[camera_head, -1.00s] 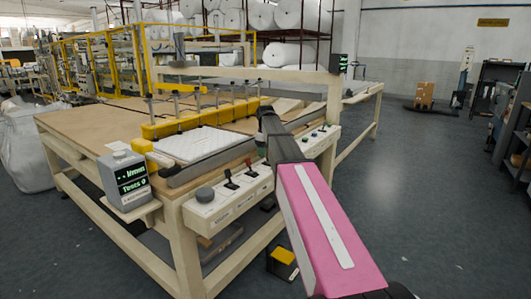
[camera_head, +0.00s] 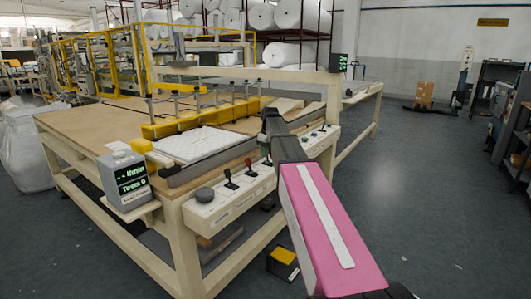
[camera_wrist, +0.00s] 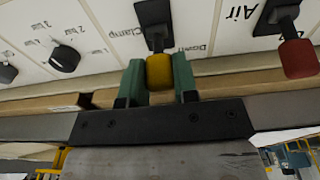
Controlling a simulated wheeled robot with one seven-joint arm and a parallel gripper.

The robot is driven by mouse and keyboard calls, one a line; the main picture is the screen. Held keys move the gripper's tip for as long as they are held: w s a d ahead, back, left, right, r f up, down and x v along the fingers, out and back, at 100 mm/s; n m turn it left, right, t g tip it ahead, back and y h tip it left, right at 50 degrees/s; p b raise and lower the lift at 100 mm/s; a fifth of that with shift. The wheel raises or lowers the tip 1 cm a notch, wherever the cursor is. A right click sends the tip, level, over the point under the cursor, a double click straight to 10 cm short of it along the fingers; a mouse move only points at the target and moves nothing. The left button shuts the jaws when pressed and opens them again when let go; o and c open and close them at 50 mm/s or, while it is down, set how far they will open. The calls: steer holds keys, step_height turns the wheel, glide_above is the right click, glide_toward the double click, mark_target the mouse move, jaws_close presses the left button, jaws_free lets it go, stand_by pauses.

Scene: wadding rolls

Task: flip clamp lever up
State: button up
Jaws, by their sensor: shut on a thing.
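The clamp lever (camera_wrist: 159,72) has a yellow knob and a dark base on the cream control panel (camera_wrist: 210,22). The lettering beside it reads "Clamp" and "Down", upside down in the wrist view. My gripper (camera_wrist: 159,63) has its green fingers on both sides of the yellow knob and is shut on it. The knob sits between the fingers, with the lever's stem running up to its base.
A red-knobbed lever marked "Air" (camera_wrist: 298,58) stands close beside the clamp lever. A black rotary knob (camera_wrist: 64,58) is on its other side. A white quilted pad (camera_head: 198,145) lies on the table by a yellow clamp bar (camera_head: 205,118).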

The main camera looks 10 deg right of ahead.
steer(key=s+t+y, duration=0.1)
steer(key=d+t+y, duration=0.1)
steer(key=shift+s+d+t+y, duration=0.2)
steer(key=shift+s+t+y, duration=0.15)
steer(key=shift+t+y, duration=0.05)
steer(key=shift+s+d+f+t+y, duration=0.15)
steer(key=shift+d+t+y, duration=0.1)
steer(key=shift+t+y, duration=0.2)
steer(key=shift+s+d+t+y, duration=0.15)
steer(key=shift+d+t+y, duration=0.05)
steer(key=shift+t+y, duration=0.25)
steer(key=o, duration=0.9)
steer(key=v, duration=1)
steer(key=shift+s+d+r, duration=0.2)
steer(key=shift+r, duration=0.05)
